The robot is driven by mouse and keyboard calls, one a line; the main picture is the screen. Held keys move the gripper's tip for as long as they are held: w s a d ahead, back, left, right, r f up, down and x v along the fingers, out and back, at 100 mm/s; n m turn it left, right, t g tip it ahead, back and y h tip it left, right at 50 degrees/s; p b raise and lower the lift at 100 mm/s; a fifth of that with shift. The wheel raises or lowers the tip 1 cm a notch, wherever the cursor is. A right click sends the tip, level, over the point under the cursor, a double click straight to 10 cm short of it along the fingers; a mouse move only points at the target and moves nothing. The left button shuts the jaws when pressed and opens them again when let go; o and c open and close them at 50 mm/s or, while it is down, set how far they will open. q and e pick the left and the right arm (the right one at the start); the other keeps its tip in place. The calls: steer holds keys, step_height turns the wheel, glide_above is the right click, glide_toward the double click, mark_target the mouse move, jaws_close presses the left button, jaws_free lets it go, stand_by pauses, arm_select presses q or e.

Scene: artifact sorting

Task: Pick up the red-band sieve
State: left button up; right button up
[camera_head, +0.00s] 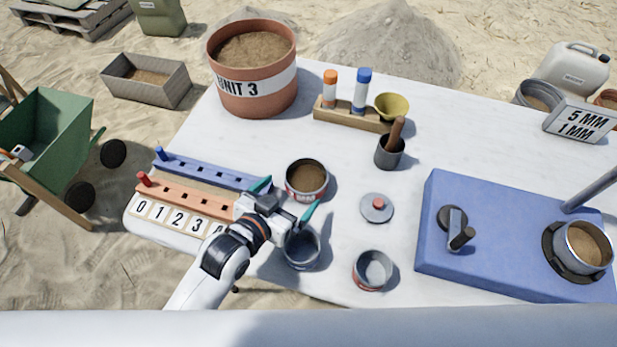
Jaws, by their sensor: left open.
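A round metal sieve (306,193) with a red band and white lettering stands on the white table, filled with brown soil. My left gripper (285,199) is open, its teal fingertips spread just in front of this sieve, one to its lower left and one below its right side. I cannot tell whether they touch it. A grey, empty-looking round vessel (302,262) stands below the gripper, partly hidden by it. Another empty round vessel (371,286) with red near its base stands to the right, near the front edge. My right gripper is not in view.
A grey disc with a red knob (377,208) lies right of the sieve. A blue machine (495,277) fills the right. Peg rails (184,195) lie left.

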arm_select(q)
glide_toward(317, 167)
steer(key=x, duration=0.4)
steer(key=shift+w+d, duration=0.1)
steer(key=shift+w, duration=0.05)
steer(key=c, duration=0.8)
step_height(317, 167, up, 10)
steer(key=shift+r+p, duration=0.1)
steer(key=shift+p, duration=0.25)
steer(key=shift+c, duration=0.2)
